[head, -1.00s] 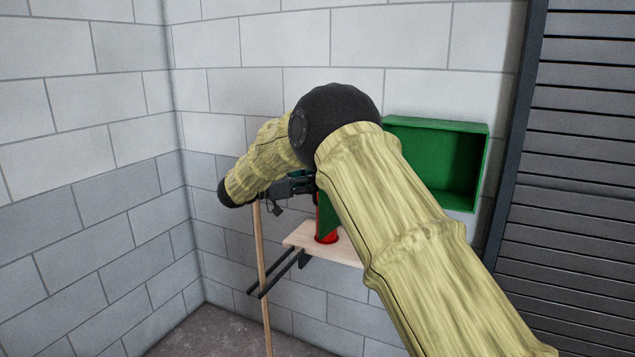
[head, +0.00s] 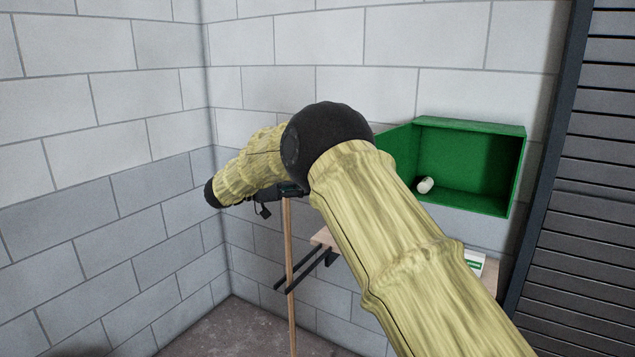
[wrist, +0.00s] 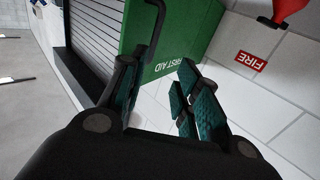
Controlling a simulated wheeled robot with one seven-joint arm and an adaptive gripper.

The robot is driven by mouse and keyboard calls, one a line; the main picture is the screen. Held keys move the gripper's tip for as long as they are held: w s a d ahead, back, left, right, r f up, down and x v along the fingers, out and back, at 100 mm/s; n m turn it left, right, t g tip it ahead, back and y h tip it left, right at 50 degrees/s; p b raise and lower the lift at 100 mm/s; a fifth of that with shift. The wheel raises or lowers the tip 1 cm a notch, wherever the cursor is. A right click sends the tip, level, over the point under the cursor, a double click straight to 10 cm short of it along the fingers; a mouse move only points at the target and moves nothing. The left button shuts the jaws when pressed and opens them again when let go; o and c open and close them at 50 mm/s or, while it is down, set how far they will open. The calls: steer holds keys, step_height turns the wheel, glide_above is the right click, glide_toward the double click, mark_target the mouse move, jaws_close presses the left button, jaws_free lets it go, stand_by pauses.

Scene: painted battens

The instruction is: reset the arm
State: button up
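My gripper (wrist: 160,82) shows in the wrist view with its teal-padded fingers apart and nothing between them. A green FIRST AID panel (wrist: 178,40) with a dark handle (wrist: 153,32) is beyond the fingers. The handle runs down close to the left finger; I cannot tell whether they touch. In the head view my arm is bent at a dark elbow, and its far part reaches left. The gripper there is mostly hidden behind my arm.
An open green cabinet (head: 470,150) on the block wall holds a white roll (head: 425,185). A wooden shelf (head: 324,239), partly behind my arm, and an upright wooden pole (head: 290,275) are below. A white-green box (head: 475,262) is right of my arm. A red FIRE sign (wrist: 252,60) is on the wall.

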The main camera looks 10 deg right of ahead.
steer(key=shift+s+a, duration=0.1)
steer(key=shift+a, duration=0.25)
steer(key=shift+d+f, duration=0.1)
steer(key=shift+d, duration=0.05)
